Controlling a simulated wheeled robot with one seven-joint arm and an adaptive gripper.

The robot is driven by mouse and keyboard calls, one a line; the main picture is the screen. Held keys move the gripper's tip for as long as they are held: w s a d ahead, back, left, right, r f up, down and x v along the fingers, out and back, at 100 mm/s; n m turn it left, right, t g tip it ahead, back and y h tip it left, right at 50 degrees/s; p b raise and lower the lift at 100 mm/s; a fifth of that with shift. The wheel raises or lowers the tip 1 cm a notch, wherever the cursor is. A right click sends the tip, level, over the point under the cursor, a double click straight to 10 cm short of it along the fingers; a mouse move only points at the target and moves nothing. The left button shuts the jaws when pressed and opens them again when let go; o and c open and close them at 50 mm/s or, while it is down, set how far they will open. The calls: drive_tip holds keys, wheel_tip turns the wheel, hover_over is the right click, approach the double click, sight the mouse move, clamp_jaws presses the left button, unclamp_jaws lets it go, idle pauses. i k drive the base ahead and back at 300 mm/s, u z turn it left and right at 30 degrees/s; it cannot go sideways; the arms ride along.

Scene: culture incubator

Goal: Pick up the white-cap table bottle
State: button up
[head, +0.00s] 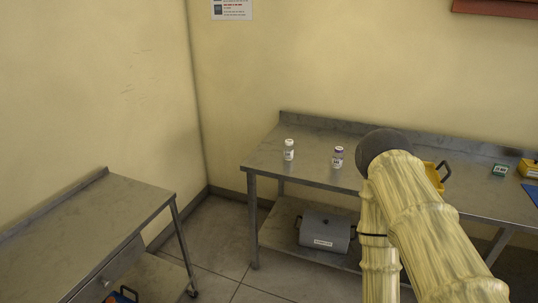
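The white-cap bottle (289,150) stands upright on the left part of the metal table (266,157). It is small and clear or white, with a label. A second bottle with a purple cap (338,157) stands upright to its right. My arm, with a yellow bamboo-like surface, rises from the lower right and covers part of the table to the right of both bottles. My gripper cannot be made out; the arm hides it or it lies out of frame. Nothing touches the white-cap bottle.
A yellow container (434,177) with a dark handle sits partly behind my arm. A grey case (325,231) rests on the lower shelf. A second metal table (98,222) stands at left, with floor between.

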sight(288, 147)
drive_tip(key=u, duration=0.75)
drive_tip(key=i, duration=1.25)
